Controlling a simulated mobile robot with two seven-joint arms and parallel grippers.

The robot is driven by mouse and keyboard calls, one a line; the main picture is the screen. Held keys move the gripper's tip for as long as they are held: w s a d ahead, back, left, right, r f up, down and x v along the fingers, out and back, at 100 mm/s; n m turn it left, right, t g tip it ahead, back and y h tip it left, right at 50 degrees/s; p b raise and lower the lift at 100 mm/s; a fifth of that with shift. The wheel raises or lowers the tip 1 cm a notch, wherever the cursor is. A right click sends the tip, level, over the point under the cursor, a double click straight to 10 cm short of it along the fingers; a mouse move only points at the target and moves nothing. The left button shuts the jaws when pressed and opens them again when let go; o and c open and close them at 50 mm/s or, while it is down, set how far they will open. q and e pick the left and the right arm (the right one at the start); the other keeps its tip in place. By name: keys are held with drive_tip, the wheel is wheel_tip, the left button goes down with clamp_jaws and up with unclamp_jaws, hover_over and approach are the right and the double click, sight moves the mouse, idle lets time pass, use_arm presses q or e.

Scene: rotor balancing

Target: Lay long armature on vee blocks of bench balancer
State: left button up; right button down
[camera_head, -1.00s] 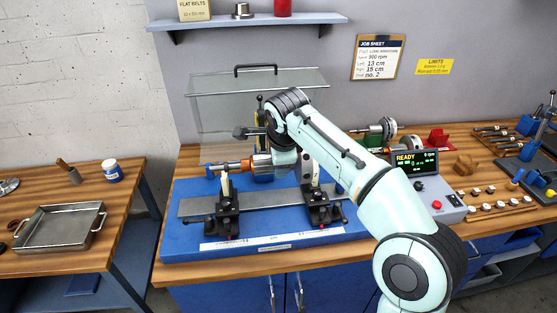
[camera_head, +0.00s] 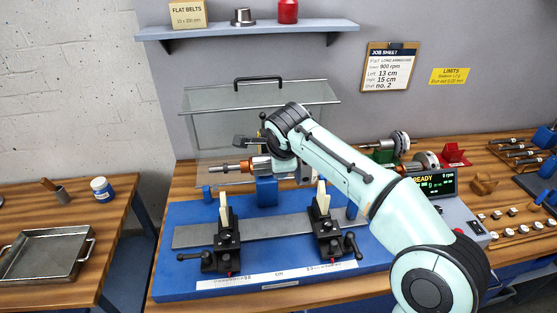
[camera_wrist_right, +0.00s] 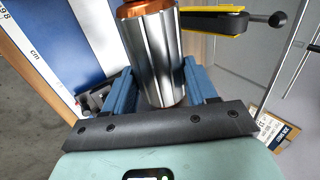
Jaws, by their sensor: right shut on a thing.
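The long armature, with a steel shaft and copper-coloured part (camera_head: 232,167), is held level behind and above the bench balancer. Its silver ribbed core (camera_wrist_right: 152,60) fills the middle of the right wrist view. My right gripper (camera_wrist_right: 160,85) is shut on that core, one blue finger on each side. In the head view my right wrist hides much of the armature. The left vee block (camera_head: 223,208) and right vee block (camera_head: 321,197) stand upright on black stands, empty and apart from the armature. My left gripper is not in view.
The balancer's blue base (camera_head: 185,285) carries a grey rail (camera_head: 275,228). A clear guard (camera_head: 210,120) with a black handle stands behind. A yellow and black lever (camera_wrist_right: 215,20) is close beside the core. The display box (camera_head: 437,185) and other rotors stand at right.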

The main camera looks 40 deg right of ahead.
drive_tip(key=shift+s+f+b, duration=0.1)
drive_tip(key=shift+f+b, duration=0.3)
drive_tip(key=shift+f, duration=0.2)
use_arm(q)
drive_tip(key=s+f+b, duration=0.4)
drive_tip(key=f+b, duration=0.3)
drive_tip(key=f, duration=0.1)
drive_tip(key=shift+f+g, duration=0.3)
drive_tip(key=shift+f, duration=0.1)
use_arm(e)
wheel_tip(320, 180, down, 9)
drive_tip(key=shift+f, duration=0.15)
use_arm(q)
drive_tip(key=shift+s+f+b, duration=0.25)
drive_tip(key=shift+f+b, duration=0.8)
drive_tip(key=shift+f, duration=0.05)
use_arm(e)
drive_tip(key=shift+f, duration=0.85)
drive_tip(key=shift+c, duration=1.2)
unclamp_jaws()
drive_tip(key=shift+f, duration=0.3)
drive_tip(key=shift+c, duration=0.5)
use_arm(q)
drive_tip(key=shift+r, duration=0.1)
use_arm(e)
drive_tip(key=shift+r, duration=0.1)
